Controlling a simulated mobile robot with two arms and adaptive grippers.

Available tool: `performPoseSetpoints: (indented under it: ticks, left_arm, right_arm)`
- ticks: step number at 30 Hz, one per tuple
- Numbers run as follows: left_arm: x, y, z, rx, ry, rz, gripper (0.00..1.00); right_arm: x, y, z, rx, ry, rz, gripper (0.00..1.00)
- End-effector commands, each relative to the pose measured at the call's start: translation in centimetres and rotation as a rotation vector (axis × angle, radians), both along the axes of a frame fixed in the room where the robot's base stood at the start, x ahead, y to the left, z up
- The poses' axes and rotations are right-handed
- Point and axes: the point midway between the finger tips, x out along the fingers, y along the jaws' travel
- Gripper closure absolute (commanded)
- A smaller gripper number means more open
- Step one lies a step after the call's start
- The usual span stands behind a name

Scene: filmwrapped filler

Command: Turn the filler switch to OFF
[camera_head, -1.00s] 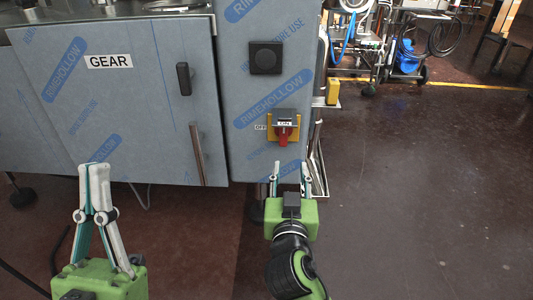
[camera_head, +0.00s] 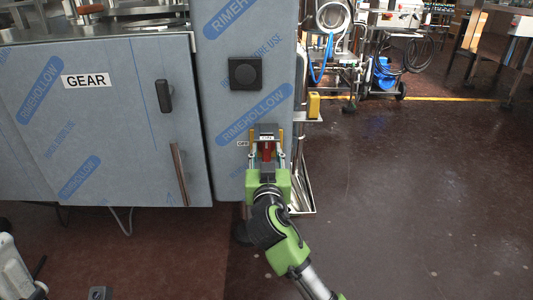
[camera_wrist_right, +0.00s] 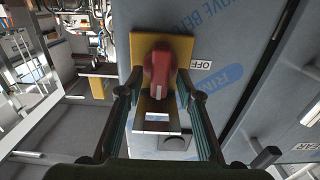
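The filler switch has a red handle (camera_wrist_right: 160,68) on a yellow plate (camera_wrist_right: 185,48), on the front of the film-wrapped grey cabinet. It also shows in the head view (camera_head: 267,148), under a black block marked ON. An OFF label (camera_wrist_right: 201,64) is beside the plate. My right gripper (camera_head: 267,156) is at the switch. In the right wrist view its two fingers (camera_wrist_right: 153,90) are apart, one on each side of the handle; contact is unclear.
A black square knob (camera_head: 245,73) is above the switch. A door marked GEAR (camera_head: 85,79) with a black handle (camera_head: 163,96) is to the left. A metal frame with a yellow box (camera_head: 313,105) stands right of the cabinet. The floor further right is clear.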

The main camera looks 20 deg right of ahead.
Motion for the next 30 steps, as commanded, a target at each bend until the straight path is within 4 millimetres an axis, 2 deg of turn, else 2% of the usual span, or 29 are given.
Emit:
performPoseSetpoints:
  ticks: [4,11,12,15,16,30]
  left_arm:
    - [0.01,-0.01,-0.19,0.0,0.001,0.0,1.0]
    - [0.03,-0.02,-0.18,0.001,0.002,0.0,1.0]
    - [0.03,-0.02,-0.18,0.001,0.002,0.0,1.0]
    - [0.04,-0.03,-0.18,0.001,0.002,0.0,1.0]
    - [0.04,-0.03,-0.18,0.001,0.002,0.0,1.0]
    - [0.06,-0.02,0.55,0.001,0.003,0.0,1.0]
  right_arm:
    - [0.7,-0.26,0.0,0.0,0.0,-0.001,0.67]
    - [0.75,-0.28,0.04,0.0,0.0,-0.001,0.67]
    - [0.75,-0.28,0.04,0.0,0.0,-0.001,0.69]
    - [0.74,-0.28,0.04,0.0,0.0,-0.001,0.95]
    - [0.73,-0.27,0.04,0.0,0.0,-0.001,1.0]
    - [0.72,-0.21,0.16,-0.05,0.017,-0.001,1.0]
